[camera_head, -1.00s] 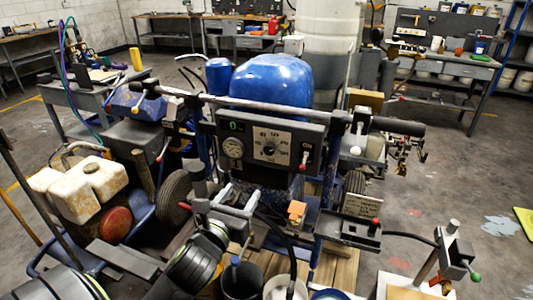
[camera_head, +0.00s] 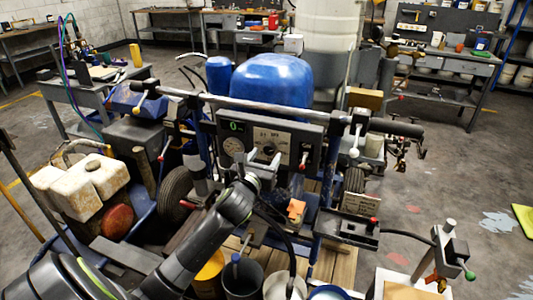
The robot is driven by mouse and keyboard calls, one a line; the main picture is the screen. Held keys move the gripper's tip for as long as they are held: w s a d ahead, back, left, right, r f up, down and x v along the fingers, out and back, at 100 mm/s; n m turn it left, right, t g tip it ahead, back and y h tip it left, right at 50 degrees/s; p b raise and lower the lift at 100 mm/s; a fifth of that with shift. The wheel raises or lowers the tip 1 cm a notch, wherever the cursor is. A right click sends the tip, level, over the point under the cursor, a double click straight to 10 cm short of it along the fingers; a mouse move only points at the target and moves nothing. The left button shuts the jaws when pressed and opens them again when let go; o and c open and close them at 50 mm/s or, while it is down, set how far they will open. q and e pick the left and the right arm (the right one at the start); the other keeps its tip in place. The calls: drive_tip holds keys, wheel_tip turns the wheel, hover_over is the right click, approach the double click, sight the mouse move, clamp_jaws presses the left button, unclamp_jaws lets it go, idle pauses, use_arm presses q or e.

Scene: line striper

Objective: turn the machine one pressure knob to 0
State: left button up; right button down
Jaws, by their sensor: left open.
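The machine's control panel (camera_head: 311,133) stands upright in the middle, below a long handlebar. It carries a green digital display (camera_head: 235,127), a round gauge (camera_head: 232,148) and a white dial plate (camera_head: 286,139). The pressure knob (camera_head: 269,149) is at the middle of the dial plate, and its lower part is hard to make out behind my gripper. My left gripper (camera_head: 266,163) is open, just in front of and below the knob. I cannot tell whether it touches the knob. My right gripper is not in view.
A blue tank (camera_head: 271,80) rises behind the panel. Buckets (camera_head: 242,278) stand in front, below my arm. A white jug (camera_head: 90,183) is at left. Open floor lies at right.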

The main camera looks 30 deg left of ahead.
use_arm(q)
drive_tip(key=shift+x, duration=0.8)
drive_tip(key=c, duration=1)
drive_tip(key=shift+n, duration=0.3)
